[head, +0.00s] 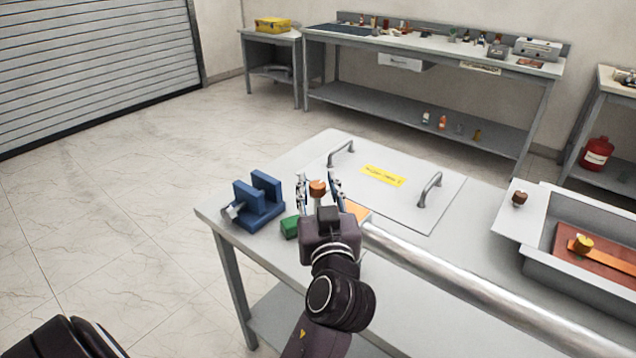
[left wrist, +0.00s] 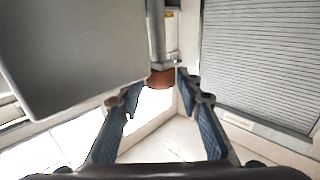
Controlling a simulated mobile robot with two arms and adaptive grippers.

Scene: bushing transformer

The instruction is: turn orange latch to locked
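A long orange bar (head: 608,254) with a yellow knob (head: 584,243) lies on a red-brown plate in the grey tray at right; it may be the orange latch, but I cannot be sure. Another orange piece (head: 356,210) lies just right of my left gripper, partly hidden. My left gripper (head: 318,190) stands over the table's near left part, its fingers apart. An orange-brown cap on a grey post (head: 317,187) shows between the fingers. In the left wrist view the cap (left wrist: 161,79) is near the open fingertips (left wrist: 159,92), with visible gaps. My right gripper is not in view.
A blue block fixture (head: 258,203) and a green block (head: 290,227) stand left of the gripper. A panel (head: 445,212) with two handles and a yellow label lies behind. A long metal tube (head: 480,285) crosses the foreground. The tray (head: 530,252) stands right.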

